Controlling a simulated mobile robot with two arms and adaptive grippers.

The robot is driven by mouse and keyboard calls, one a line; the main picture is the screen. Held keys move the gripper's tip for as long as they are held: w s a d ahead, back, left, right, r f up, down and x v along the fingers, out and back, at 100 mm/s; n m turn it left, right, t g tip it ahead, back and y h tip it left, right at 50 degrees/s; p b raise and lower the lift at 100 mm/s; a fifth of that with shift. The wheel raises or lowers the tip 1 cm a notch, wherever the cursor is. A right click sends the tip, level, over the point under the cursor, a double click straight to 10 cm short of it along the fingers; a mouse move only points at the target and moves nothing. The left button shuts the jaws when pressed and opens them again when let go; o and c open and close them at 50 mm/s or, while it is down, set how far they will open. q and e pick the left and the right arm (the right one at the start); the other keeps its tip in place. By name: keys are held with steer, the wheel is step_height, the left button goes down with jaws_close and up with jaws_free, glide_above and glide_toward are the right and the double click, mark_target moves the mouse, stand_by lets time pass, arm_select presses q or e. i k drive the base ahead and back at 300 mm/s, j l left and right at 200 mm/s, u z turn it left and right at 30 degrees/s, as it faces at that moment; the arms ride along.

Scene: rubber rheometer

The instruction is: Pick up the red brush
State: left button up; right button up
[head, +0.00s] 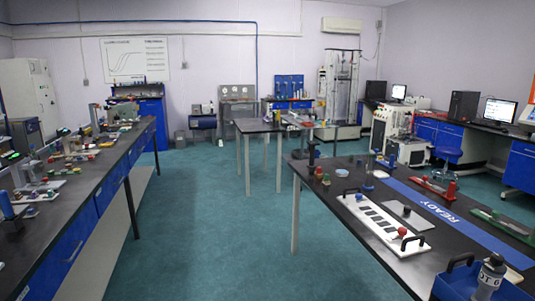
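A long, low red piece (434,188) with an upright red part at its right end lies on the right black table, beyond the blue strip. It may be the red brush, but it is too small to be sure. A similar green piece (503,226) lies nearer on the same table's right side. Neither of my grippers shows in the head view, and nothing is seen holding the red piece.
The right table (340,240) also bears a blue "READY" strip (412,205), a white board (372,219) with dark squares, and a blue bin (455,284). A cluttered bench (75,205) runs along the left. Green floor (210,230) between them is clear.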

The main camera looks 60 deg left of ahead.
mark_target(319, 174)
steer(key=u, duration=1.65)
